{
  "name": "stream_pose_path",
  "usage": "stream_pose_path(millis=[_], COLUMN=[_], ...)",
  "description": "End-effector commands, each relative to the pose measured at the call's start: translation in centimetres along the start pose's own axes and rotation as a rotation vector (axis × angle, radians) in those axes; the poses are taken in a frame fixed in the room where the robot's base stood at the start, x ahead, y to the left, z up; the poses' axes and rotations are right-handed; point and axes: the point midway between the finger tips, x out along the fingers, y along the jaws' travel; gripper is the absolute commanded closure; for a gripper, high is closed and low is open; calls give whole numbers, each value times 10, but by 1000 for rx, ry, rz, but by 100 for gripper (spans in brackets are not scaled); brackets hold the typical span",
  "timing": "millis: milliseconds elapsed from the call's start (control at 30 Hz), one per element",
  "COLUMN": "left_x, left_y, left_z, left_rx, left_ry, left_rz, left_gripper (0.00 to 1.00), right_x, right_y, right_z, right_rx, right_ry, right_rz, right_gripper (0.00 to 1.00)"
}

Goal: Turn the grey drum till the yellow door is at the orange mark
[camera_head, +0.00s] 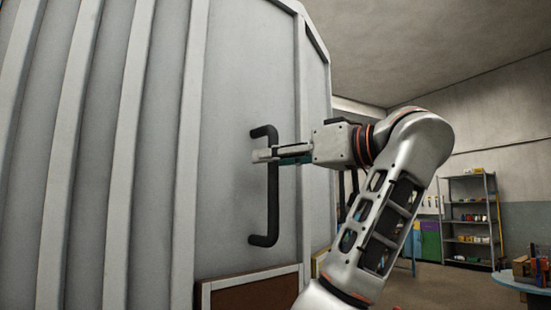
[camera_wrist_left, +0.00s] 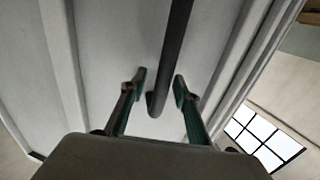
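The grey drum (camera_head: 235,90) fills the left of the head view, with upright ribs and a flat panel. A dark upright bar handle (camera_head: 268,215) stands out from that panel. My left gripper (camera_head: 266,155) is at the upper part of the handle. In the left wrist view, the fingers of the left gripper (camera_wrist_left: 160,84) are open, one on each side of the handle (camera_wrist_left: 172,60), with gaps showing on both sides. I cannot make out the yellow door or the orange mark. My right gripper is not in view.
A brown panel with a pale frame (camera_head: 252,294) is low in front of the drum. A shelf rack (camera_head: 468,218) stands at the far right, and a blue round table (camera_head: 522,284) is at lower right. Open floor (camera_head: 440,285) lies between. A window (camera_wrist_left: 262,135) shows in the wrist view.

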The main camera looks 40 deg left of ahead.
Motion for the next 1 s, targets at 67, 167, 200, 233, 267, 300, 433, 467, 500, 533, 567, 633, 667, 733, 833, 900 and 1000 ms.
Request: stream_pose_path(millis=[67, 167, 200, 233, 267, 300, 433, 467, 500, 533, 567, 633, 667, 733, 833, 900, 1000], left_x=[0, 0, 0, 0, 0, 0, 0, 0, 0, 0, 0, -1, -1, -1, -1, -1, 0], left_y=[-2, -3, -4, -4, -4, -4, -5, -4, -5, -4, -4, -3, -4, -3, -2, -2, -2], left_z=[-3, -7, -11, -14, -17, -22, -44, -49, -56, -60, -64, -73, -77, -84, -92, -95, -99], left_rx=[-4, -6, -7, -7, -6, -7, -7, -6, -5, -5, -4, -2, -4, -1, 0, -1, 1], left_ry=[0, 1, 1, 1, 1, 2, 2, 2, 1, 1, 1, 1, 1, 1, 1, 1, 0], left_rz=[-1, -1, -1, -2, -2, -3, -3, -3, -3, -3, -1, -2, -1, 0, 0, -1, 0], left_gripper=[69, 69, 69, 69, 69, 69, 69, 69, 69, 69, 69, 69, 69, 69, 69, 69, 69], right_x=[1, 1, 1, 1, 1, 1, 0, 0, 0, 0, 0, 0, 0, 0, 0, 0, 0], right_y=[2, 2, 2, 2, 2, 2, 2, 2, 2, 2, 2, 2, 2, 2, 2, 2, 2], right_z=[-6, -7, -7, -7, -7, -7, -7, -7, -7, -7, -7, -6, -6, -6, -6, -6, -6], right_rx=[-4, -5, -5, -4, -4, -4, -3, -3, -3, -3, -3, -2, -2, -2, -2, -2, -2], right_ry=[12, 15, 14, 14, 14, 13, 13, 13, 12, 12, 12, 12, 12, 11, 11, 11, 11], right_rz=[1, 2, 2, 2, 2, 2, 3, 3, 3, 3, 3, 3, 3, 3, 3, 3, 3], right_gripper=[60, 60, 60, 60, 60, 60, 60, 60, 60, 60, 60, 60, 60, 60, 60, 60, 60])
